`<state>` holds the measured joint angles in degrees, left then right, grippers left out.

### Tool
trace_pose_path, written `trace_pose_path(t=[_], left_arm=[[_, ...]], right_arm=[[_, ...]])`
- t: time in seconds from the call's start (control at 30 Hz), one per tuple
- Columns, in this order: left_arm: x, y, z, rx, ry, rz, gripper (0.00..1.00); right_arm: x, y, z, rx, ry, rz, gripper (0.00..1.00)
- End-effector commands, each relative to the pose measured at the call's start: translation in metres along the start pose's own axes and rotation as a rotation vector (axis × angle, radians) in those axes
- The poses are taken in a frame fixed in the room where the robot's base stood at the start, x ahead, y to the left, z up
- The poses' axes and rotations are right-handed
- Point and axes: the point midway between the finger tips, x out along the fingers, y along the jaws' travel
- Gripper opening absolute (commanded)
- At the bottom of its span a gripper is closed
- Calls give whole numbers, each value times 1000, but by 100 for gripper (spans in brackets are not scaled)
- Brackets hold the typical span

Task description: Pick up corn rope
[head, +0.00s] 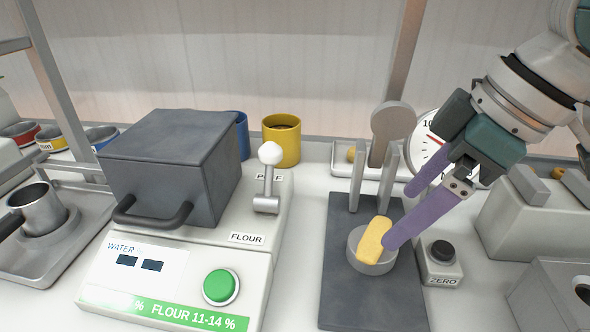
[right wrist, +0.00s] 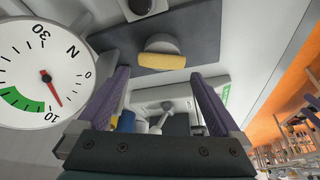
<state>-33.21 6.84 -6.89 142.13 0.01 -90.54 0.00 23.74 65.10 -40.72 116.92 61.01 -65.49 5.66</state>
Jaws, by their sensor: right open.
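The yellow corn rope (head: 373,238) lies tilted in a small round grey dish (head: 370,266) on a dark slab. In the right wrist view the corn rope (right wrist: 161,62) shows beyond the fingertips, roughly centred between them, with the dish (right wrist: 162,43) behind it. My right gripper (head: 399,217) has two purple fingers spread apart with nothing between them. In the head view one fingertip overlaps the corn rope's right edge; I cannot tell whether it touches. My left gripper does not show.
Two upright grey posts (head: 387,178) stand on the dark slab (head: 345,305) behind the dish. A ZERO button box (head: 440,268) is to the right, a dial (right wrist: 42,75) behind. The grey machine with a green button (head: 221,287) is left.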

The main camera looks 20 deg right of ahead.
Motion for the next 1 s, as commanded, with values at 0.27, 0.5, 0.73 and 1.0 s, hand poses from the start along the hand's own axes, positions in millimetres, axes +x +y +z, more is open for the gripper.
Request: trace_pose_path(t=[0.27, 0.5, 0.73, 1.0], left_arm=[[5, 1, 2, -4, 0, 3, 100], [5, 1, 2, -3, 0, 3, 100], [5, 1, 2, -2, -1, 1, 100], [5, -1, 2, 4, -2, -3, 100]], right_arm=[[42, -3, -6, 0, 0, -2, 100], [46, -2, -6, -3, 0, 0, 100], [46, -2, -6, -2, 0, 0, 80], [46, -2, -6, -2, 0, 0, 62]])
